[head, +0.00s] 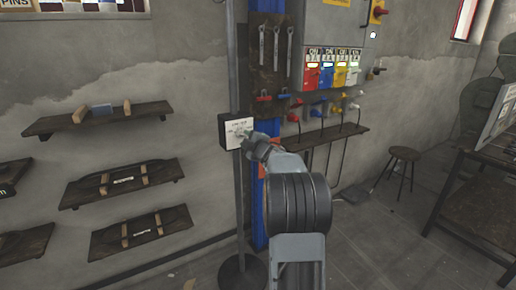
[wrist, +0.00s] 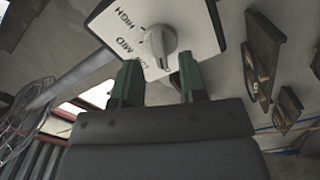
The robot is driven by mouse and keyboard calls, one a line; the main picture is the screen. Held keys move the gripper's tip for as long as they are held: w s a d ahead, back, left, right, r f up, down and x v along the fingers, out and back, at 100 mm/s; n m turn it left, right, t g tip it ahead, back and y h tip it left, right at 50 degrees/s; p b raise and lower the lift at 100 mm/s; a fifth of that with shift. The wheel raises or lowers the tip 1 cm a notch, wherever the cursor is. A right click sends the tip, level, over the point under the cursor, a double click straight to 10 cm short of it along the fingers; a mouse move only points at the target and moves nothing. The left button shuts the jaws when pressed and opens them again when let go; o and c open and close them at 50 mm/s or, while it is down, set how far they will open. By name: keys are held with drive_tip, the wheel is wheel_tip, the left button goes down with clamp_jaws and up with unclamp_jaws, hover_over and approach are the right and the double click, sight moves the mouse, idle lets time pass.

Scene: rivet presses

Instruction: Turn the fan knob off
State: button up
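The fan knob (wrist: 158,45) is a grey round dial on a white-faced control box (wrist: 110,22). The labels HIGH and MID are readable beside it, and a third label is partly hidden by a finger. In the head view the dark-edged control box (head: 228,131) is fixed to a grey pole, with the knob largely hidden by my gripper. My gripper (wrist: 158,80) has two green fingers set apart, one on each side below the knob in the wrist view. It is open and nothing is between the fingers. The fingertips appear close to the box face; contact cannot be told.
The grey pole (head: 236,200) stands on a round base (head: 242,272). Wooden wall shelves (head: 105,119) are at the left. A tool board (head: 268,65) and an electrical cabinet (head: 335,25) are behind. A stool (head: 403,155) and a workbench (head: 475,200) stand at the right.

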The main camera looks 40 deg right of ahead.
drive_tip(key=s+a, duration=0.1)
drive_tip(key=s, duration=1)
drive_tip(key=shift+a, duration=0.25)
drive_tip(key=s+d+f+m+g+h, duration=0.3)
drive_tip(key=d+f+m+g+h, duration=0.1)
drive_tip(key=d+f+m, duration=0.15)
drive_tip(key=s+a+f+m+g+p, duration=0.3)
drive_tip(key=s+a+m+g, duration=0.15)
drive_tip(key=m+g, duration=0.2)
drive_tip(key=s+a+r+g+y+p, duration=0.1)
drive_tip(key=s+a+r+y+p, duration=0.1)
drive_tip(key=a, duration=0.8)
drive_tip(key=s+a+r+g+y+p, duration=0.1)
drive_tip(key=s+a+r+p, duration=0.4)
drive_tip(key=a, duration=0.5)
drive_tip(key=s+a+r+g+y+p, duration=0.1)
drive_tip(key=s+a+r+y+p, duration=0.2)
drive_tip(key=a+p, duration=0.4)
drive_tip(key=s+a+r, duration=0.1)
drive_tip(key=s+a, duration=0.1)
drive_tip(key=a, duration=0.1)
drive_tip(key=shift+s+a+g+y, duration=0.25)
drive_tip(key=shift+s+g+y, duration=0.1)
drive_tip(key=shift+s+y, duration=0.05)
